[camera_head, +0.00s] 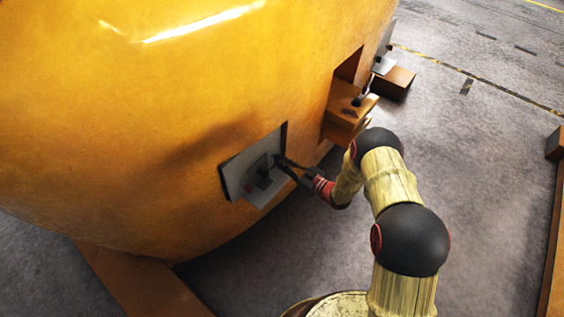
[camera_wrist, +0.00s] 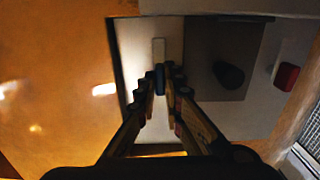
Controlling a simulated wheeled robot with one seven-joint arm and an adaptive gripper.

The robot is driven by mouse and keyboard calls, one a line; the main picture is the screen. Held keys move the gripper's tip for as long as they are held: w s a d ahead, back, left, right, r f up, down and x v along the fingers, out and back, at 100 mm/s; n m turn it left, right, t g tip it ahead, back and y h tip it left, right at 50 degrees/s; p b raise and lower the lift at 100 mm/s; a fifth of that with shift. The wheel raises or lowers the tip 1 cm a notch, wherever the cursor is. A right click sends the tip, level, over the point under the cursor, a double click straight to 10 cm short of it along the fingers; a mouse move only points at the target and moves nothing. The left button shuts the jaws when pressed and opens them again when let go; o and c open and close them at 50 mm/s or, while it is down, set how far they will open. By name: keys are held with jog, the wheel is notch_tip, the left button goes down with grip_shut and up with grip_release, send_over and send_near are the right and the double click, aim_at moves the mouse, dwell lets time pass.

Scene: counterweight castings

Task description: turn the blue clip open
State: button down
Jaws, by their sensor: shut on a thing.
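The blue clip (camera_wrist: 169,74) shows in the wrist view as a small dark blue piece in front of a pale upright bar. It sits on a light grey plate (camera_wrist: 128,52) set in the yellow casting. My gripper (camera_wrist: 168,86) reaches up from below, with one finger on each side of the clip, shut on it. In the head view my gripper (camera_head: 283,164) is at the right edge of the grey plate (camera_head: 236,184). The clip is too small and dark to make out there.
The big yellow casting (camera_head: 190,110) fills the left. An orange bracket (camera_head: 347,112) juts out to the right of the plate. In the wrist view, a grey panel with a black knob (camera_wrist: 228,75) and a red block (camera_wrist: 286,77) lie right of the clip. Open floor (camera_head: 480,130) is at right.

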jog(key=shift+f, duration=0.1)
jog(key=c, duration=1.9)
grip_release()
jog(key=shift+d, duration=0.1)
jog(key=v, duration=1.2)
